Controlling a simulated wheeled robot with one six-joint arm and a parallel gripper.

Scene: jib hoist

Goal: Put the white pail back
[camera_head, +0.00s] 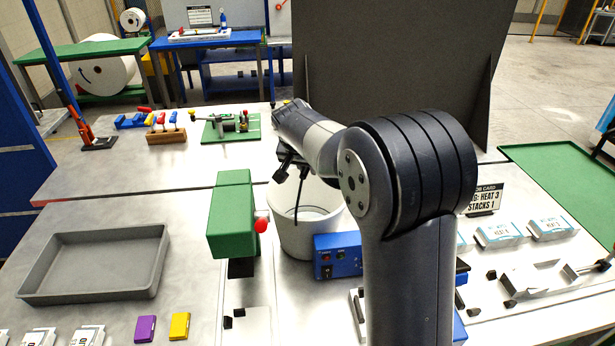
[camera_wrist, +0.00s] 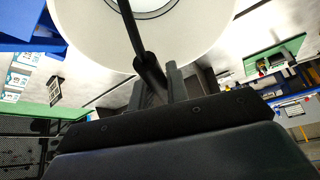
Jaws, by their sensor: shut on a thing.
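The white pail (camera_head: 305,232) stands upright in the middle of the bench in the head view, partly behind my arm. A thin black handle rises from it. My gripper (camera_head: 290,166) is above the pail's left rim, shut on this handle. In the wrist view the pail (camera_wrist: 90,35) fills the top, and the black handle (camera_wrist: 129,25) runs to the fingers of my gripper (camera_wrist: 160,82). The pail's lower right is hidden by a blue box; I cannot tell whether its base touches the bench.
A green block-shaped device (camera_head: 232,215) with a red knob stands close left of the pail. The blue switch box (camera_head: 338,256) is close in front. A grey tray (camera_head: 95,262) lies left. A dark panel (camera_head: 390,60) rises behind. Bare bench lies behind the tray.

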